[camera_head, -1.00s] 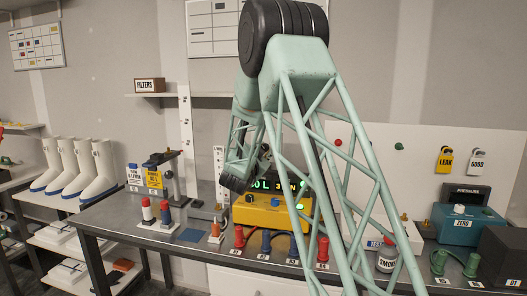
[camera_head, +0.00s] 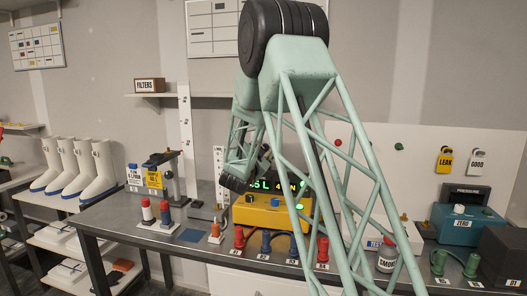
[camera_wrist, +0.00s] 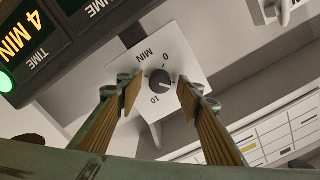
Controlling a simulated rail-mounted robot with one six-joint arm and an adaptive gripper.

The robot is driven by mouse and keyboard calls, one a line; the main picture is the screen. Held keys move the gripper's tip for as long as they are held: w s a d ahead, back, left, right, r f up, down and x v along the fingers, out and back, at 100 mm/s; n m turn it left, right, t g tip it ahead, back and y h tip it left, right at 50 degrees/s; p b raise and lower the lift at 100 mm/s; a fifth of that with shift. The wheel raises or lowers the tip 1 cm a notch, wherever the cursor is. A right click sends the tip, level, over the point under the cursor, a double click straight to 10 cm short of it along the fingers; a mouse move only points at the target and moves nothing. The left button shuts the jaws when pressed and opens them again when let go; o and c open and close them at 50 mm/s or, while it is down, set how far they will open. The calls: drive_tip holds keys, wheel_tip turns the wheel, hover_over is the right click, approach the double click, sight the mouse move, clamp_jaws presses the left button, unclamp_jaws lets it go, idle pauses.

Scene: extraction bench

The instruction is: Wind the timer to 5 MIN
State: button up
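The timer shows in the wrist view as a white plate (camera_wrist: 180,62) marked 0, 10 and MIN, with a small dark round knob (camera_wrist: 159,78) at its centre. I cannot clearly tell which way its pointer faces. A lit display (camera_wrist: 18,36) beside it reads 4 MIN over the word TIME. My gripper (camera_wrist: 158,82) is open, its two fingertips on either side of the knob with a visible gap to each. In the head view the yellow unit (camera_head: 262,215) with the lit display stands behind my arm, which hides part of it.
Red and blue fittings (camera_head: 266,240) stand in a row before the yellow unit. A SMOKE bottle (camera_head: 387,258) and a teal ZERO box (camera_head: 462,224) are on the right.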

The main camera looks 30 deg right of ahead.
drive_tip(key=v, duration=1.2)
drive_tip(key=shift+a, duration=0.1)
idle(0.5)
drive_tip(key=shift+s+a+n+p, duration=0.2)
drive_tip(key=shift+n+p, duration=0.15)
drive_tip(key=shift+n, duration=0.65)
drive_tip(key=shift+s+a+n+p, duration=0.2)
drive_tip(key=shift+n+p, duration=0.2)
drive_tip(key=shift+n, duration=0.6)
drive_tip(key=shift+s+a+n+p, duration=0.1)
drive_tip(key=shift+s+n+p, duration=0.2)
drive_tip(key=shift+n, duration=0.7)
drive_tip(key=shift+w+d, duration=0.1)
drive_tip(key=shift+w, duration=0.15)
drive_tip(key=shift+b+x, duration=1.05)
drive_tip(key=shift+x, duration=5.7)
